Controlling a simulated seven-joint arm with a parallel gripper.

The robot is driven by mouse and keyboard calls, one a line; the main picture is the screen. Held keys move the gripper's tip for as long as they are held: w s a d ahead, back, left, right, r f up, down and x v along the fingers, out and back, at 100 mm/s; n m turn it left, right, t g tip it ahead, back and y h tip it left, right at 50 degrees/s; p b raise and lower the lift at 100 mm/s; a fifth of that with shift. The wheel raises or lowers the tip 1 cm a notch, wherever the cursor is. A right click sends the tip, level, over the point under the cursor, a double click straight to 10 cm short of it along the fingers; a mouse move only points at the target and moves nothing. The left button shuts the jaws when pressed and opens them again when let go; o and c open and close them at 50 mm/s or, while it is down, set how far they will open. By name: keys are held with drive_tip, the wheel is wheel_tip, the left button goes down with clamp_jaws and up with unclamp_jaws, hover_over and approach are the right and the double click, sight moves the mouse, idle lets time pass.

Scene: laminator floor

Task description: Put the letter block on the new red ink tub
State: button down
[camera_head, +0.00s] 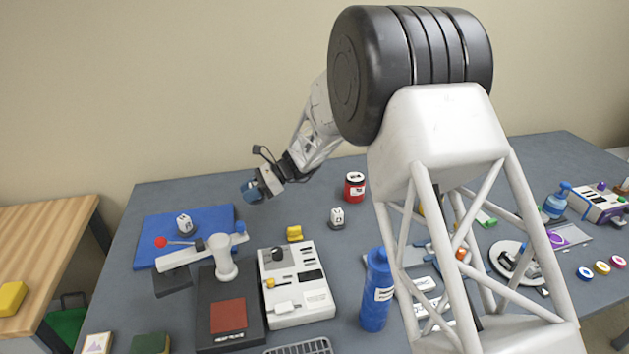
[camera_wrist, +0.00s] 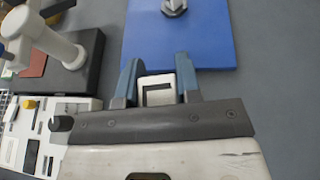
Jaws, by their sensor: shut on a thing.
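My gripper (camera_head: 252,190) is raised above the left-middle of the table, with its blue fingers pointing left. In the wrist view the gripper (camera_wrist: 160,82) is shut on a white letter block (camera_wrist: 158,96) with a dark mark on its face; the letter is not clear. In the head view I cannot make out the held block.
A lever press (camera_head: 222,262), a switch panel (camera_head: 298,290) and a blue bottle (camera_head: 376,290) stand nearer. Table between gripper and tub looks clear.

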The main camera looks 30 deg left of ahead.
drive_tip(key=w+d+r+m+t+y, duration=0.1)
drive_tip(key=w+d+m+t, duration=0.1)
drive_tip(key=w+d, duration=0.3)
drive_tip(key=w+d+r+m+t+y, duration=0.1)
drive_tip(key=w+d, duration=0.4)
drive_tip(key=d, duration=0.9)
drive_tip(key=w+d+r+m+t+y, duration=0.2)
drive_tip(key=w+d, duration=0.3)
drive_tip(key=d, duration=0.4)
drive_tip(key=shift+w+d+r+m+t, duration=0.15)
drive_tip(key=shift+w+r+m+t, duration=0.05)
drive_tip(key=shift+w+m+t, duration=0.25)
hover_over(350, 176)
drive_tip(key=shift+d+f, duration=0.1)
drive_tip(key=shift+f, duration=0.65)
drive_tip(key=shift+f, duration=0.1)
drive_tip(key=shift+f, duration=1.65)
drive_tip(key=shift+f, duration=0.15)
